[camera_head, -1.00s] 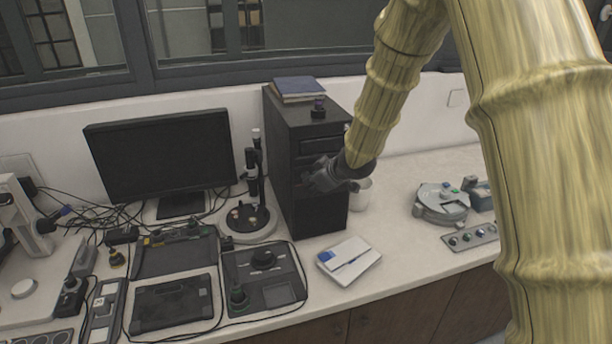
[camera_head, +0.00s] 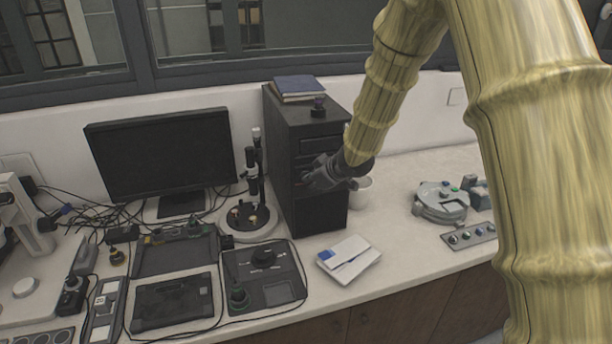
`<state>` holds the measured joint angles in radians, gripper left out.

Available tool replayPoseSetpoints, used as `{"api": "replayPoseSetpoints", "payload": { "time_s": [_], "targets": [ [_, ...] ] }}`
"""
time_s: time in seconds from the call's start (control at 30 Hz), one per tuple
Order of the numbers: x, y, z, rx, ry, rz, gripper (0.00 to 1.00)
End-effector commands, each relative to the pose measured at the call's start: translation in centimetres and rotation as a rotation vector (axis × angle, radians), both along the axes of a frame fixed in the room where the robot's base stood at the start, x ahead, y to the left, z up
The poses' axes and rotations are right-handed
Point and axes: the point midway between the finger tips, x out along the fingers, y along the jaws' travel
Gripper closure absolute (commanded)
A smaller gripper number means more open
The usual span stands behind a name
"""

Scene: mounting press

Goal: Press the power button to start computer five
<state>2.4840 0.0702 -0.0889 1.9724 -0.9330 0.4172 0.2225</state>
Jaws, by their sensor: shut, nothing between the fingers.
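A black computer tower (camera_head: 290,165) stands upright on the white bench, with drive bays at the top of its front. My gripper (camera_head: 309,183) is shut and empty, at the middle of the tower's front face. Its fingertips look close to or touching the front panel; I cannot tell which. The power button is not visible, and the gripper and wrist cover that part of the front. A dark monitor (camera_head: 160,155) with a blank screen stands left of the tower. I see no number on the tower.
A microscope-like instrument (camera_head: 252,200) stands left of the tower. White boxes (camera_head: 350,258) lie in front of it, and a white cup (camera_head: 361,192) is to its right. Books (camera_head: 299,88) and a small dark knob (camera_head: 318,107) sit on top. Control panels and cables fill the left bench.

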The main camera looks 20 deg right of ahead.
Motion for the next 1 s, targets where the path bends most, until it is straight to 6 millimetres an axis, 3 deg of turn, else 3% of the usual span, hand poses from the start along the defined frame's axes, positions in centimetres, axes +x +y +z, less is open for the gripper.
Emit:
{"api": "replayPoseSetpoints", "payload": {
  "time_s": [0.57,1.0],
  "targets": [
    [0.2,0.0,0.0,0.000,0.000,0.000,1.00],
    [-1.3,0.0,0.0,0.000,0.000,0.000,1.00]
  ]
}}
